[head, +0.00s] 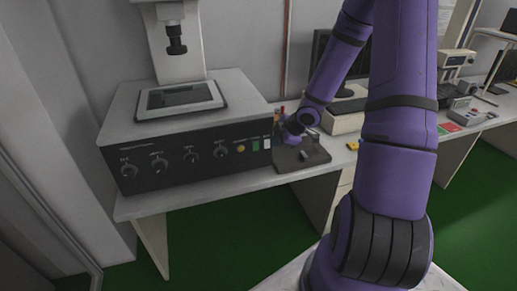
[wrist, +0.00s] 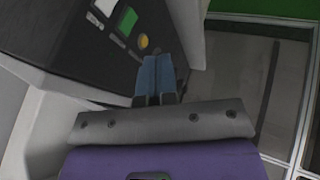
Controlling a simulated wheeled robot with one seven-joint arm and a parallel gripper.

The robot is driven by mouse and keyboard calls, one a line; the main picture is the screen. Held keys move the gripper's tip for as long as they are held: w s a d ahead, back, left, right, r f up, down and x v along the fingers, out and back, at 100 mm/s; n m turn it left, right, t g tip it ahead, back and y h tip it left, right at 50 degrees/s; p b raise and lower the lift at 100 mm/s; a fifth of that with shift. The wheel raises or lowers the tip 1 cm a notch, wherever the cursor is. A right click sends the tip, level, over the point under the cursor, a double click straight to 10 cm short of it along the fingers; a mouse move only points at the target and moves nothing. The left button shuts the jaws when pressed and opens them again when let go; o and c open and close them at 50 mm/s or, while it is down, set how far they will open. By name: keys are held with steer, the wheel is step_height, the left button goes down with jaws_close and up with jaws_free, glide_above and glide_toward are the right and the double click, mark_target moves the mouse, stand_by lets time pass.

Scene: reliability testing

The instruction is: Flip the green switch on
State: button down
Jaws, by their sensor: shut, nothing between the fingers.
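The green switch (head: 256,145) is on the black front panel of a grey machine, near the panel's right end. In the wrist view the green switch (wrist: 127,21) is at the upper middle, between a white switch (wrist: 105,6) and a round yellow button (wrist: 143,41). My gripper (wrist: 160,62) is shut and empty, its blue-grey fingers together just beyond the yellow button. It looks apart from the green switch; whether it touches the panel I cannot tell. In the head view my gripper (head: 287,136) is small and dark, right of the panel.
The grey machine (head: 230,92) stands on a white table (head: 190,200). Several knobs line the panel's left part. A dark tray (head: 290,160) lies right of the machine, below my gripper. Further right are a monitor and bench equipment. The floor is green.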

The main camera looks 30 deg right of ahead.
glide_toward(252, 154)
step_height(252, 154, down, 3)
steer(key=s+a, duration=0.2)
steer(key=shift+w+d+f, duration=0.1)
steer(key=shift+w+d, duration=0.05)
steer(key=shift+w, duration=0.45)
steer(key=shift+w+d+f, duration=0.15)
steer(key=shift+w, duration=0.45)
steer(key=shift+w+d+f, duration=0.1)
steer(key=shift+w+d, duration=0.05)
steer(key=shift+w, duration=0.45)
steer(key=shift+w+f+t, duration=0.15)
steer(key=shift+w+t, duration=0.05)
steer(key=shift+t, duration=0.1)
